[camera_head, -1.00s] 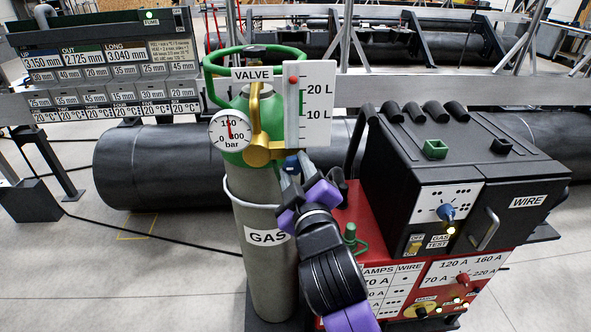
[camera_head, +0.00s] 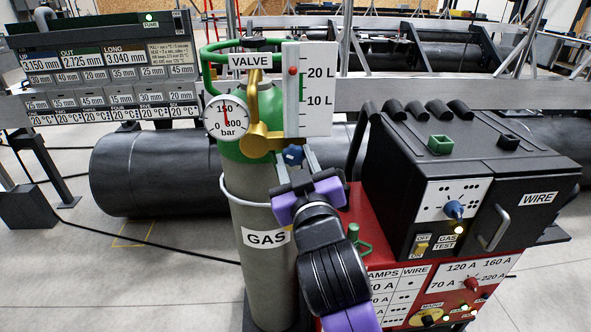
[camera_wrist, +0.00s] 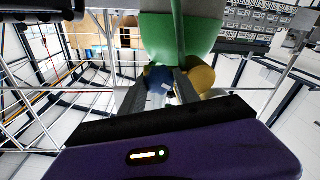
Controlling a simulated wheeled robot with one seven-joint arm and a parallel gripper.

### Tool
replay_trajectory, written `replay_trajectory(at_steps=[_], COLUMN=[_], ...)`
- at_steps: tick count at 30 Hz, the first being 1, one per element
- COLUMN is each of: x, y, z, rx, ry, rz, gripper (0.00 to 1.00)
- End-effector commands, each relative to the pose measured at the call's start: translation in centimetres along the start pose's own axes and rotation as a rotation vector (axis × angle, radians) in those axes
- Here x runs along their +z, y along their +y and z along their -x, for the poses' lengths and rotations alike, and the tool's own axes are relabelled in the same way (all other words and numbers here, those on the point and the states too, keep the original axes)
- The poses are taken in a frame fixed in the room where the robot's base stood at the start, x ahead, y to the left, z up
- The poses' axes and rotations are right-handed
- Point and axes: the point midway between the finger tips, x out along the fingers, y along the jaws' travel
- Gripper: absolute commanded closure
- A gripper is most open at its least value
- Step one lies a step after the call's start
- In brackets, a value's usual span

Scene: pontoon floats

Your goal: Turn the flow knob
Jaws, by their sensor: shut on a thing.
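The flow knob (camera_head: 293,155) is a small blue knob below the white flow scale (camera_head: 320,88), beside the brass regulator (camera_head: 262,142) on the gas bottle. My gripper (camera_head: 294,160) reaches up from below, shut on the knob with one finger on each side. In the wrist view the knob (camera_wrist: 157,76) shows between the two grey fingers, partly hidden by them. The red ball (camera_head: 292,71) in the flow tube stands about level with the 20 L label, above the green mark (camera_head: 302,90).
The gas bottle (camera_head: 254,205) stands left of my wrist, with a round pressure gauge (camera_head: 227,117) and a green valve wheel (camera_head: 215,55). The black wire feeder (camera_head: 465,165) and red welder (camera_head: 375,232) stand close on the right. A large dark pipe (camera_head: 130,175) lies behind.

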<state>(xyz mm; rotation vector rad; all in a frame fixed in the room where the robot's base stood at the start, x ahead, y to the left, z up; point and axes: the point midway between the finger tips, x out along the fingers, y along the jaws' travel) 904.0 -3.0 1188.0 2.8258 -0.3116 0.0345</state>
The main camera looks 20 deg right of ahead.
Motion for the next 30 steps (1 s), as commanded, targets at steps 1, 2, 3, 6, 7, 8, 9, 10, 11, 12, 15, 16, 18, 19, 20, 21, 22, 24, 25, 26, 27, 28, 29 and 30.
replay_trajectory(at_steps=[1,2,3,6,7,8,9,10,11,12,15,16,18,19,20,21,22,24,25,26,27,28,29,30], x=[0.34,0.32,0.29,0.22,0.2,0.19,0.18,0.17,0.16,0.15,0.12,0.12,0.11,0.11,0.12,0.11,0.12,0.11,0.11,0.1,0.1,0.09,0.08,0.07], y=[-0.25,-0.25,-0.25,-0.24,-0.24,-0.23,-0.23,-0.23,-0.22,-0.21,-0.21,-0.21,-0.21,-0.21,-0.21,-0.21,-0.21,-0.21,-0.2,-0.19,-0.17,-0.16,-0.14,-0.13], z=[0.05,0.04,0.04,0.03,0.03,0.03,0.03,0.03,0.03,0.03,0.03,0.03,0.03,0.03,0.03,0.03,0.03,0.03,0.03,0.03,0.02,0.02,0.02,0.02], rx=[-0.001,0.0,0.001,0.003,0.004,0.004,0.005,0.005,0.005,0.006,0.006,0.006,0.006,0.006,0.006,0.006,0.006,0.006,0.006,0.006,0.006,0.007,0.007,0.007], ry=[0.001,0.002,0.004,0.006,0.006,0.006,0.006,0.006,0.006,0.006,0.006,0.006,0.006,0.006,0.006,0.006,0.006,0.006,0.006,0.007,0.007,0.007,0.007,0.008], rz=[-0.024,-0.036,-0.053,-0.084,-0.091,-0.097,-0.103,-0.107,-0.111,-0.114,-0.117,-0.117,-0.117,-0.117,-0.116,-0.116,-0.116,-0.116,-0.116,-0.116,-0.116,-0.115,-0.115,-0.115], gripper=[1.0,1.0,1.0,1.0,1.0,1.0,1.0,1.0,1.0,1.0,1.0,1.0,1.0,1.0,1.0,1.0,1.0,0.55,0.49,0.43,0.41,0.41,0.41,0.41])
